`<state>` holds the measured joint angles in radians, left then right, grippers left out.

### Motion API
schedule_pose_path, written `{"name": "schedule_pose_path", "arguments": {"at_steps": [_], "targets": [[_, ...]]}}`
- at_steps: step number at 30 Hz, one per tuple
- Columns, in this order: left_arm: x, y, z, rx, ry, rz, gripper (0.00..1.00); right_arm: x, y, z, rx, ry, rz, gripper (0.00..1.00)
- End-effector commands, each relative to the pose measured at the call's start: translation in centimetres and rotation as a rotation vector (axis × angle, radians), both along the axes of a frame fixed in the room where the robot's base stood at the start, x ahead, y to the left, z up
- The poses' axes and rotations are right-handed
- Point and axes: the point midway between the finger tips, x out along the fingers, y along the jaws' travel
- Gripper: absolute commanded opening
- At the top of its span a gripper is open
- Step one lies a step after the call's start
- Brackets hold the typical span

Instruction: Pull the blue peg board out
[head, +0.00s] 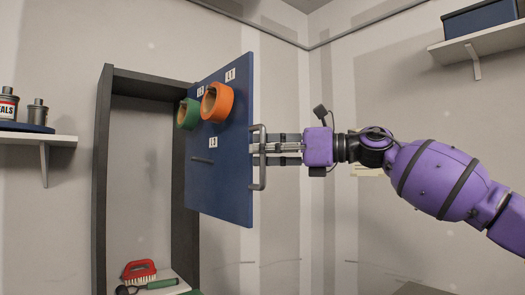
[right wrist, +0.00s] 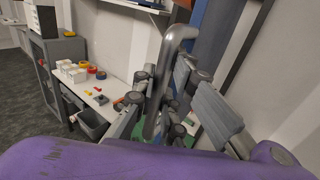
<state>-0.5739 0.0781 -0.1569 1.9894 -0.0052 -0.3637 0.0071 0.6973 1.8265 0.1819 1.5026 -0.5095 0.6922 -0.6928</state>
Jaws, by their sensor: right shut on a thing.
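The blue peg board (head: 222,180) stands upright and juts out from a dark grey frame (head: 103,150) on the wall in the head view. A green roll (head: 188,114) and an orange roll (head: 216,102) hang on it, with small white labels beside them. A grey bar handle (head: 261,181) is on its right edge. My right gripper (head: 262,148) reaches in from the right and is shut on the handle. In the right wrist view the handle (right wrist: 158,95) passes between the fingers. My left gripper is not in view.
A red brush (head: 139,270) and a green-handled tool lie at the frame's bottom. A shelf (head: 45,138) with metal cans is at left, another shelf (head: 480,45) with a blue box at upper right. The right wrist view shows a bench (right wrist: 110,92) with small items.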

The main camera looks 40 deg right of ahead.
Motion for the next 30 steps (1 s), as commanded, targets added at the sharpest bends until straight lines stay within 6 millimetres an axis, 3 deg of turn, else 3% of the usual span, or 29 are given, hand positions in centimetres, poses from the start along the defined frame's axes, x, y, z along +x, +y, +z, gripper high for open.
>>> {"name": "schedule_pose_path", "arguments": {"at_steps": [2, 3, 7, 20, 30], "targets": [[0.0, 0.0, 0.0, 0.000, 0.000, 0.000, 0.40, 0.0, 0.3, -0.6, -0.006, 0.012, 0.008, 0.00], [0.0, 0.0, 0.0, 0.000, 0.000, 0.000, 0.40, 0.0, 0.3, -0.6, -0.006, 0.012, 0.009, 0.16], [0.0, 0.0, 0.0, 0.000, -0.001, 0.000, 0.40, 0.0, 0.2, -0.5, -0.004, 0.010, 0.007, 0.31], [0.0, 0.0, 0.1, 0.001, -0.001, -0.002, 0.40, -0.2, 0.0, -0.3, -0.001, 0.007, 0.005, 0.31], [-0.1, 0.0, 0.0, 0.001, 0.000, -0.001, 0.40, -2.0, -1.6, -0.4, 0.000, 0.008, 0.001, 0.31]]}}
